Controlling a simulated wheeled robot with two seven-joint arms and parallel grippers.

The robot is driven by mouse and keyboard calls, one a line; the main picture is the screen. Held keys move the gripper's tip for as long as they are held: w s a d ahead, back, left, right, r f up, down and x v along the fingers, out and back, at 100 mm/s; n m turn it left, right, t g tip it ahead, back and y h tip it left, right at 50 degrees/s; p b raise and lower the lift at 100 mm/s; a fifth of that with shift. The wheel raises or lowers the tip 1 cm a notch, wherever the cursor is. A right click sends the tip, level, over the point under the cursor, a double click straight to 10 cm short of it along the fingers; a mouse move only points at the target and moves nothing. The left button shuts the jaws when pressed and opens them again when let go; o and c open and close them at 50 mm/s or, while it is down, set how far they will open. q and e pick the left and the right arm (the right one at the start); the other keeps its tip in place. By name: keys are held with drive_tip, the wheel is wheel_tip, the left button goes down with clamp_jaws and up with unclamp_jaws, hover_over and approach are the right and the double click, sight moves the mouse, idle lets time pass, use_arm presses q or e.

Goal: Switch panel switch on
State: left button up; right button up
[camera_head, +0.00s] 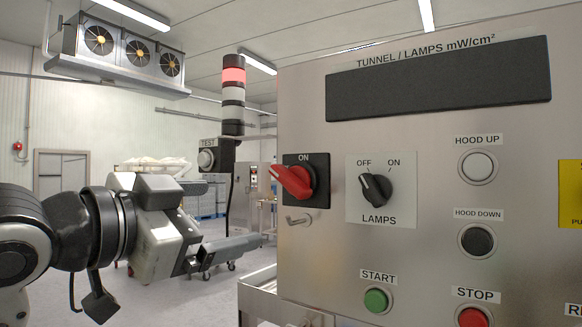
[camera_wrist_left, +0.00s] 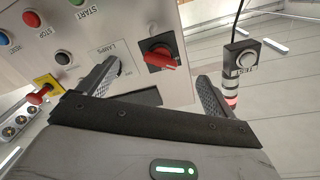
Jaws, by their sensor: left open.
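The red rotary panel switch (camera_head: 293,181) sits on a black plate marked ON at the panel's left edge. Its handle slants in the head view, not lined up with the ON mark. It also shows in the left wrist view (camera_wrist_left: 160,57), ahead of and between my fingers. My left gripper (camera_head: 238,246) is open and empty, lower left of the switch and apart from it. Its two spread fingers show in the left wrist view (camera_wrist_left: 154,90). My right gripper is not in view.
The steel control panel (camera_head: 430,225) fills the right side. The black LAMPS knob (camera_head: 376,188) points to OFF, close right of the switch. Green START (camera_head: 376,299) and red STOP (camera_head: 473,317) buttons lie below. A TEST box (camera_head: 207,158) and signal tower (camera_head: 232,95) stand left of the panel.

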sight(286, 178)
use_arm(q)
wheel_tip(286, 178, up, 4)
drive_tip(key=s+m, duration=0.1)
drive_tip(key=s, duration=0.1)
drive_tip(key=p+x, duration=0.4)
drive_tip(key=x, duration=1)
drive_tip(key=shift+w+d+r, duration=0.15)
drive_tip(key=shift+w+d, duration=0.4)
drive_tip(key=shift+w, duration=0.15)
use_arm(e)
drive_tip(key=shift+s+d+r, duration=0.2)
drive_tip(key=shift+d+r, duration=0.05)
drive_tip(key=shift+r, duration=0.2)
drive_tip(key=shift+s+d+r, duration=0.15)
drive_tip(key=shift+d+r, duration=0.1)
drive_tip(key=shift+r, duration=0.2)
use_arm(q)
drive_tip(key=c, duration=1)
